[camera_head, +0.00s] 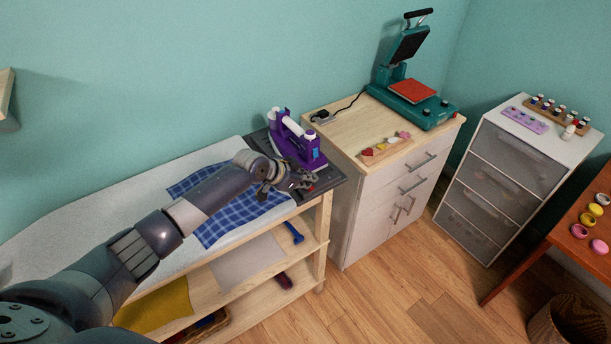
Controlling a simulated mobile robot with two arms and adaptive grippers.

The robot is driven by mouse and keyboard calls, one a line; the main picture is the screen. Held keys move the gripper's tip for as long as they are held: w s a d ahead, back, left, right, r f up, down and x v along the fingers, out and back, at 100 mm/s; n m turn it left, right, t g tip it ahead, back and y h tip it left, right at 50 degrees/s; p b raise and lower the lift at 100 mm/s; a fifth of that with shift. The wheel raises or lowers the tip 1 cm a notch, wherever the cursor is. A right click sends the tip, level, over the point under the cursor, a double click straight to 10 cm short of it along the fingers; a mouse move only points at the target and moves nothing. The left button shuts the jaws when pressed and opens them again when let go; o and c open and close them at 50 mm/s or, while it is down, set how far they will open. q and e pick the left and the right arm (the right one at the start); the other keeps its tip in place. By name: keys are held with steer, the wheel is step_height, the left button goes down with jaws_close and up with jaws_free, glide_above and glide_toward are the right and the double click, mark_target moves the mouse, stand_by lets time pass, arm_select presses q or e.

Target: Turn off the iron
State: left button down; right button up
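The purple and white iron (296,144) stands on the dark pad (332,181) at the right end of the ironing table. My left arm reaches in from the lower left across the table. My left gripper (306,183) is just in front of the iron's near side, close to its base. I cannot tell whether it touches the iron. The fingers are small and dark against the pad, so whether they are open or shut is unclear. The iron's switch cannot be made out. My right gripper is not in view.
A blue plaid cloth (222,231) lies on the table's white cover (95,212) under my arm. A wooden drawer cabinet (343,140) beside the table carries a teal heat press (412,104). A grey drawer unit (497,165) stands farther right. The wooden floor (400,290) in front is clear.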

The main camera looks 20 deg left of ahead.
arm_select(q)
steer(key=shift+s+d+f, duration=0.2)
steer(key=shift+s+d, duration=0.1)
steer(key=shift+d, duration=0.05)
steer(key=shift+r, duration=0.1)
steer(key=shift+w+r+p, duration=0.1)
steer(key=shift+r+p, duration=0.5)
steer(key=shift+p, duration=0.05)
steer(key=w+d+r+v, duration=0.1)
steer(key=v, duration=1.1)
steer(key=shift+r, duration=0.25)
steer(key=shift+s+d, duration=0.1)
steer(key=b, duration=0.6)
steer(key=w+a+b, duration=0.1)
steer(key=b, duration=0.6)
steer(key=shift+r, duration=0.25)
